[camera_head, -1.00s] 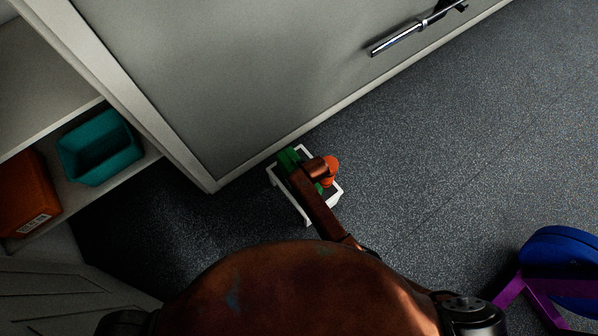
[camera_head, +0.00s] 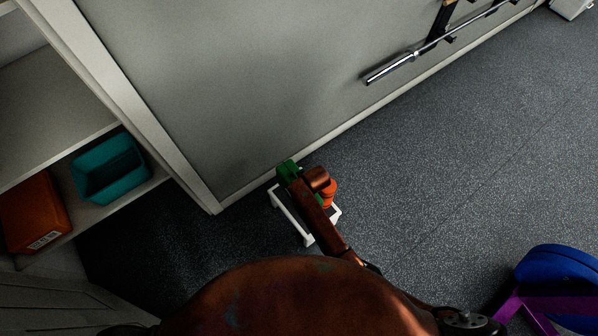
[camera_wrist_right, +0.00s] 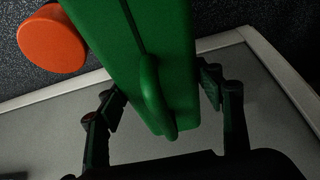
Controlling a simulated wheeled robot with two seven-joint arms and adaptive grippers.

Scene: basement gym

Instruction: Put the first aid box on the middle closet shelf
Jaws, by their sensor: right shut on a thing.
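The green first aid box (camera_wrist_right: 185,50) fills the middle of the right wrist view, with its rounded handle towards the camera. My right gripper (camera_wrist_right: 161,92) has a finger on either side of it and is shut on it. In the head view a small part of the green box (camera_head: 287,172) shows at the end of my brown right arm, which hides the rest. The closet (camera_head: 75,40) stands open at the left, with a bare shelf (camera_head: 55,112) above a lower shelf (camera_head: 108,208). The box is outside the closet, right of its side panel. My left gripper is out of view.
The lower shelf holds a teal bin (camera_head: 108,168) and an orange box (camera_head: 35,212). A small white stand (camera_head: 290,218) and an orange round object (camera_head: 329,196) are by my right arm. A barbell (camera_head: 405,65) is along the grey wall. Blue and purple equipment (camera_head: 555,285) is at lower right.

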